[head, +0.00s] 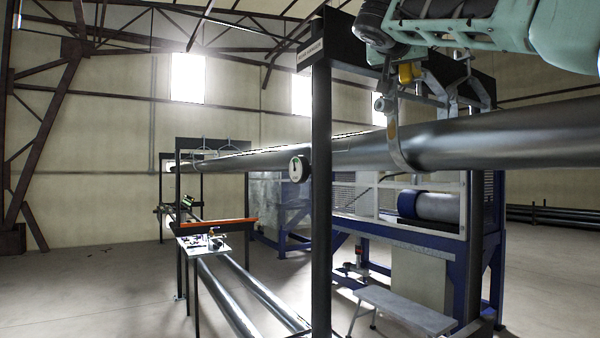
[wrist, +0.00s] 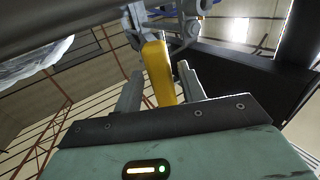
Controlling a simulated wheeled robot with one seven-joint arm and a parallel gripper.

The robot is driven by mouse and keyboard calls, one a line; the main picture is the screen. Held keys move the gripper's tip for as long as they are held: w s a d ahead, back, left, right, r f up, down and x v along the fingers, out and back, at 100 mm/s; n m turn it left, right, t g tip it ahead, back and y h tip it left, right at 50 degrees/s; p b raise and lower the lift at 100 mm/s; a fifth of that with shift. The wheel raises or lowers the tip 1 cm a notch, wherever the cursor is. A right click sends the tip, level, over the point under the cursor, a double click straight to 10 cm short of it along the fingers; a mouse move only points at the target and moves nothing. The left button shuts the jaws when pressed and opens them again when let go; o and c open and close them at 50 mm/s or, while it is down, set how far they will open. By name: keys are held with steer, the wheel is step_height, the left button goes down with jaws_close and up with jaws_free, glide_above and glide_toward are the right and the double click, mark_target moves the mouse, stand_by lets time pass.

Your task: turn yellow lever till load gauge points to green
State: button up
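The yellow lever (head: 407,73) hangs from a grey clamp fitting above the big steel pipe, at the upper right of the head view. In the wrist view the yellow lever (wrist: 158,72) reaches down between the two grey fingers of my gripper (wrist: 160,88). The fingers stand apart on either side of it, and I cannot tell whether either one touches it. In the head view my mint-green arm end covers the area just above the lever. The round white load gauge (head: 299,169) is beside the front post; its needle is too small to read surely.
The long steel pipe (head: 470,138) runs across just below the lever. A dark post (head: 321,200) and overhead beam frame the stand. A blue-framed machine (head: 460,260), a grey step bench (head: 405,310) and a small tool table (head: 203,243) stand lower down. Open floor lies at left.

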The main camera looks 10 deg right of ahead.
steer(key=b+v, duration=0.1)
steer(key=v, duration=0.5)
steer(key=shift+b, duration=0.35)
steer(key=shift+s, duration=0.1)
